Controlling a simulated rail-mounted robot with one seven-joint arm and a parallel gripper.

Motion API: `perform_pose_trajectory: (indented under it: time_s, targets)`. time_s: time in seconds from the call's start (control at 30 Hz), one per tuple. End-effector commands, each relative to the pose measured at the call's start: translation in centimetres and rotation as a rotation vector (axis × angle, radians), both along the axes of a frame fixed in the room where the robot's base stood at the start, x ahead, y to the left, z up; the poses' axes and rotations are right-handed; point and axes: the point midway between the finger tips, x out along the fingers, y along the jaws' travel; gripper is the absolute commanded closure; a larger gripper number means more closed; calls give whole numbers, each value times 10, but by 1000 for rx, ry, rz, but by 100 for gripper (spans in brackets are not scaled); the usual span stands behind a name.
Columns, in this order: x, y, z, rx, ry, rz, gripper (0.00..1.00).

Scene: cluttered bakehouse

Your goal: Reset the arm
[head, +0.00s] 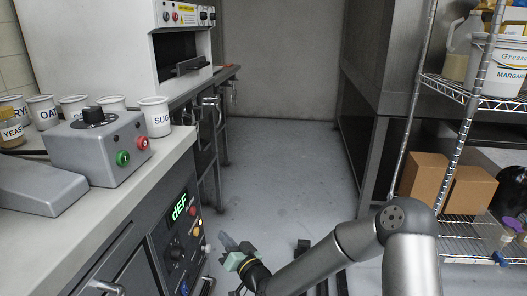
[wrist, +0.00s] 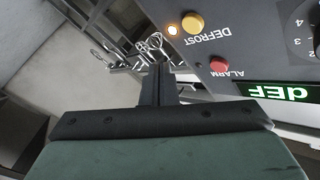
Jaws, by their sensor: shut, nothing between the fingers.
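The picture there is turned upside down.
The panel's display (head: 180,206) shows in the head view below the counter (head: 150,165). A grey control box (head: 98,148) and several labelled pots, one marked sugar (head: 155,117), stand on the counter. A wire shelf (head: 470,97) with cardboard boxes (head: 424,177) is at right. The aisle floor (head: 285,190) is clear ahead.

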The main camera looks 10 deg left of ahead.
Motion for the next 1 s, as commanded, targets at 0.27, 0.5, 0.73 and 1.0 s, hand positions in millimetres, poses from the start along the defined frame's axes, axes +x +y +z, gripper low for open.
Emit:
perform_pose_trajectory:
  time_s: [0.27,0.5,0.73,1.0]
  targets:
    - [-26,-72,87,-638,204,53,100]
    - [-86,-202,193,-1037,544,-62,100]
    - [-181,-286,308,-1134,893,-152,100]
    - [-281,-318,388,-1068,1179,-132,100]
